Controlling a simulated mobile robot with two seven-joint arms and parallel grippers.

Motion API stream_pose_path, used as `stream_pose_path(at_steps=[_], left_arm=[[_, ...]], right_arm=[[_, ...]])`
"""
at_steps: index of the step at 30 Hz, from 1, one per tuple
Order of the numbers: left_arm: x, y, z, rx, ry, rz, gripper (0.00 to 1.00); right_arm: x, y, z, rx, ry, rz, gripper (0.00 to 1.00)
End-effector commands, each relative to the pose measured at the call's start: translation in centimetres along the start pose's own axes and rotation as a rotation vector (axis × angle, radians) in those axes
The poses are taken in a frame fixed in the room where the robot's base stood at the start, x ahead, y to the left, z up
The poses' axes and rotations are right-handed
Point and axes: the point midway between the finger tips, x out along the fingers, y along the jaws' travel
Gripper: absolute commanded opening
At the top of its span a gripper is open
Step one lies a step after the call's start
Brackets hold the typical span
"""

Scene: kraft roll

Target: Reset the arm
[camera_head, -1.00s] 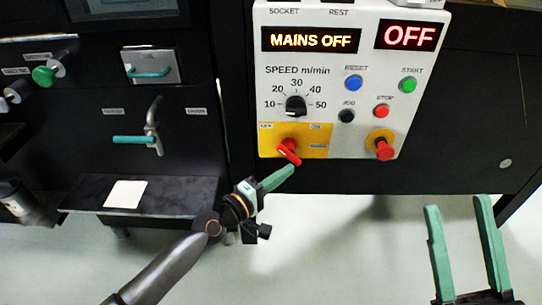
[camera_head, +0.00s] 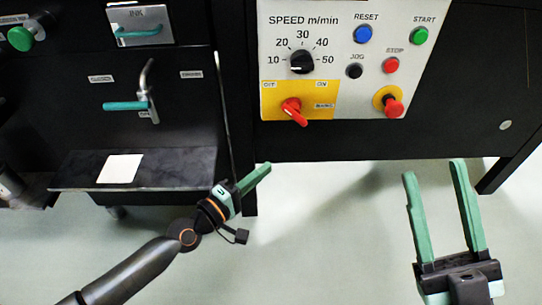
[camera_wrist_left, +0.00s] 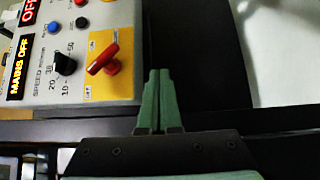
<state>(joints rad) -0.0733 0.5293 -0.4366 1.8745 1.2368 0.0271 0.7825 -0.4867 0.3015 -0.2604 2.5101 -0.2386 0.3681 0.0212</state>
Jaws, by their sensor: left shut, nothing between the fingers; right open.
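My left gripper (camera_head: 257,178) is shut and empty, below the control panel in the head view. Its closed green fingers also show in the left wrist view (camera_wrist_left: 157,95), beside the panel's edge and apart from the red rotary switch (camera_wrist_left: 103,60). In the head view that red switch (camera_head: 294,111) sits on a yellow plate, its handle slanting down to the right. My right gripper (camera_head: 433,175) is open and empty at the lower right, its two green fingers pointing up over bare floor.
The control panel (camera_head: 343,78) carries a speed dial (camera_head: 302,62) and several push buttons. A display in the left wrist view (camera_wrist_left: 17,78) reads MAINS OFF. At left, a dark shelf (camera_head: 170,175) bears a white sheet (camera_head: 120,168). Pale floor (camera_head: 320,240) lies open between the grippers.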

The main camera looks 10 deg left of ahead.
Motion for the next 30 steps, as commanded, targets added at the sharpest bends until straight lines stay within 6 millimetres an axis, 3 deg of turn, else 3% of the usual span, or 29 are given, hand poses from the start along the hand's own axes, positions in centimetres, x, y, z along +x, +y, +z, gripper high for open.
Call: stream_pose_path(at_steps=[4, 11, 16, 20, 23, 30], left_arm=[[-1.6, -1.1, 0.3, 0.001, -0.001, -0.002, 0.0], [-2.4, -1.3, 0.4, -0.001, 0.0, 0.001, 0.0], [-2.6, 0.4, 1.3, 0.099, 0.001, 0.046, 0.0], [-3.4, 4.5, 3.1, 0.358, 0.03, 0.159, 0.0], [-4.7, 8.9, 4.6, 0.626, 0.091, 0.27, 0.0], [-9.1, 18.5, 7.7, 1.27, 0.336, 0.475, 0.0]], right_arm=[[-0.5, -0.4, 0.5, -0.003, -0.003, -0.005, 0.5], [-0.6, -0.6, 0.7, -0.002, -0.006, -0.008, 0.5], [-0.5, -0.5, 0.5, -0.002, -0.006, -0.01, 0.5], [-0.3, -0.4, 0.3, -0.001, -0.004, -0.008, 0.5], [-0.1, -0.2, 0.1, 0.0, -0.002, -0.007, 0.5], [0.2, 0.1, -0.4, 0.003, 0.003, -0.004, 0.5]])
